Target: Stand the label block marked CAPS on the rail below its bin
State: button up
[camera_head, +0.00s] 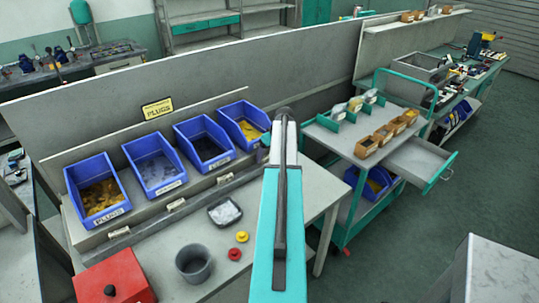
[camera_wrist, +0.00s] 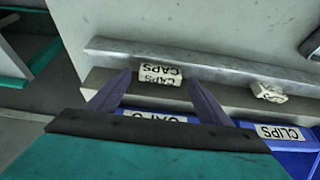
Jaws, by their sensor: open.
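The CAPS label block (camera_wrist: 160,75) is a small cream block with black letters on two faces. In the wrist view it sits at the metal rail (camera_wrist: 235,70), below the CAPS bin, whose label (camera_wrist: 152,118) is partly covered by my gripper. My gripper (camera_wrist: 160,77) is open, with one dark finger on each side of the block and small gaps showing; contact is not visible. The rightmost blue bin (camera_head: 243,125) there holds yellow parts and is partly hidden by my arm.
Another label block (camera_wrist: 270,92) sits along the rail near the CLIPS bin (camera_wrist: 296,143). A PLUGS bin (camera_head: 98,190), grey tray (camera_head: 224,211), grey cup (camera_head: 194,262) and red box (camera_head: 114,279) occupy the bench. A teal trolley (camera_head: 340,140) stands right of my arm.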

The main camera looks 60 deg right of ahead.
jog(key=b+v, duration=0.2)
jog(key=v, duration=0.9)
jog(key=shift+b, duration=0.35)
dwell(0.5)
